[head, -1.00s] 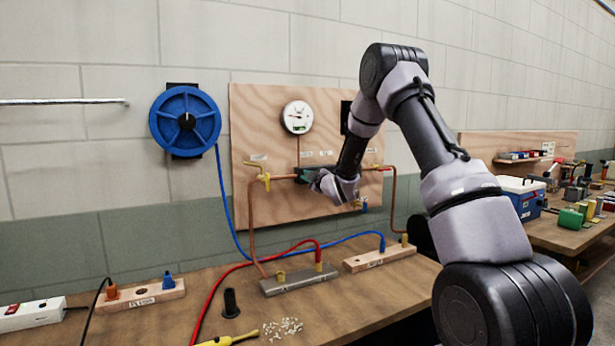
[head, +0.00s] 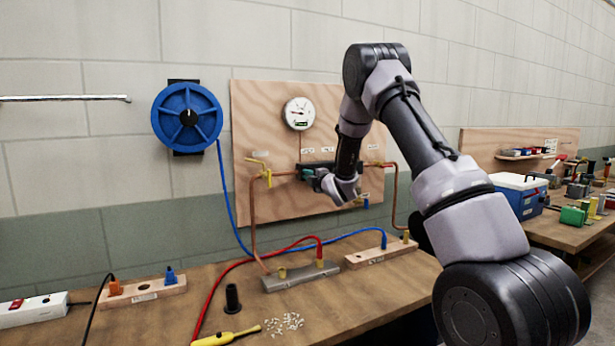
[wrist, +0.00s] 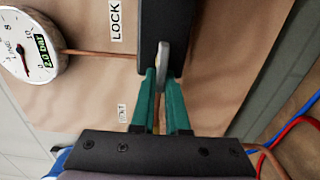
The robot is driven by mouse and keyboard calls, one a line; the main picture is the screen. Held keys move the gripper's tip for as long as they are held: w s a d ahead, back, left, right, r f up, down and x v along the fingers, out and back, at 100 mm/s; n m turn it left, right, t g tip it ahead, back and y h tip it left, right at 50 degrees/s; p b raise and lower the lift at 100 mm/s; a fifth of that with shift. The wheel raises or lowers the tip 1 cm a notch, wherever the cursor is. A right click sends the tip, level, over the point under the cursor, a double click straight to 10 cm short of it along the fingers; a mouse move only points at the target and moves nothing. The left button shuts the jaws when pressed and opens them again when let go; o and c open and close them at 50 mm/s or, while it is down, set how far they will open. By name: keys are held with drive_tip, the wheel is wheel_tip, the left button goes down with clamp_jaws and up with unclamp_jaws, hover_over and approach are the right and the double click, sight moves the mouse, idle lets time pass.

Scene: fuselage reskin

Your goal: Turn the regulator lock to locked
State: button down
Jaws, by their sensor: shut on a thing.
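The regulator lock is a dark block (wrist: 184,22) with a light grey lever (wrist: 163,48) on the plywood board. In the head view my gripper (head: 308,174) is at the board below the round gauge (head: 299,113), and hides most of the lock. The gauge (wrist: 34,42) has a 2.0 bar tag.
Copper pipes (head: 253,215) with yellow valve handles run beside the lock. A blue hose reel (head: 187,118) hangs at left. Red and blue hoses, a grey manifold (head: 300,276) and a yellow screwdriver (head: 225,338) are on the bench.

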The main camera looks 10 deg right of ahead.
drive_tip(key=shift+f, duration=0.1)
drive_tip(key=c, duration=0.9)
unclamp_jaws()
drive_tip(key=shift+s, duration=0.1)
drive_tip(key=v, duration=1)
drive_tip(key=shift+s+d, duration=0.1)
drive_tip(key=shift+s, duration=0.2)
